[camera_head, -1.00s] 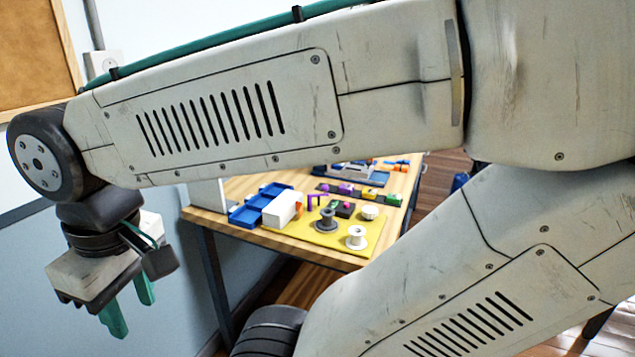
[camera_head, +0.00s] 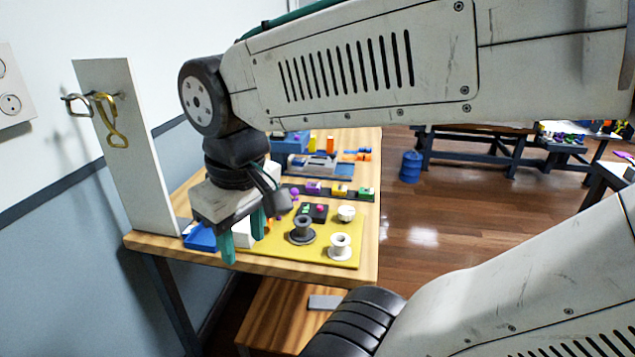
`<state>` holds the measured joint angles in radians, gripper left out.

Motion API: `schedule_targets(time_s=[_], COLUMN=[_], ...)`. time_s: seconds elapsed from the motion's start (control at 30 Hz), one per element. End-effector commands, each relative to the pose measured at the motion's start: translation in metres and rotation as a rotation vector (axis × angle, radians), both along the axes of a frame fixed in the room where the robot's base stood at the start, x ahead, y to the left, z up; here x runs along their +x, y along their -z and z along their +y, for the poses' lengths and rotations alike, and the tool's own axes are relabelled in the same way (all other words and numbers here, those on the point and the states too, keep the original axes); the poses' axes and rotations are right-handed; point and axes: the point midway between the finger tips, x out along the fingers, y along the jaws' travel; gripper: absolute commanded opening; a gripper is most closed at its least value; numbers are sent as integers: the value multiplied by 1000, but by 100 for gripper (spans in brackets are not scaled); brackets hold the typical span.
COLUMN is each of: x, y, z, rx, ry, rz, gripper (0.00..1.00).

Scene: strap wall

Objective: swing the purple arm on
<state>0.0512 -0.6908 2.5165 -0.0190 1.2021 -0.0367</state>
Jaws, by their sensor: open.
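My gripper (camera_head: 242,243) points down with its two green fingers apart and empty. In the picture it overlaps the left part of the wooden table, but I cannot tell its height above it. A small purple piece (camera_head: 294,193) shows just right of my wrist, beyond the yellow mat. It may be part of the purple arm; the rest is hidden behind my gripper or too small to make out. A purple block (camera_head: 313,187) sits near it in a row with yellow and green blocks.
The wooden table (camera_head: 370,165) carries a yellow mat (camera_head: 345,252) with a dark spool (camera_head: 302,231) and a white spool (camera_head: 340,246). A tall white panel (camera_head: 140,170) with metal hooks stands at the left edge. Open floor (camera_head: 440,225) lies to the right.

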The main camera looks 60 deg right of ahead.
Motion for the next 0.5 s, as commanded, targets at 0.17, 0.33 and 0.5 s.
schedule_targets(time_s=[0.17,0.33,0.5], x=[63,122,158], y=[-6,3,28], z=[-53,-134,-222], rx=[-51,-101,-139], ry=[29,44,49], rz=[24,51,84], gripper=[43,43,43])
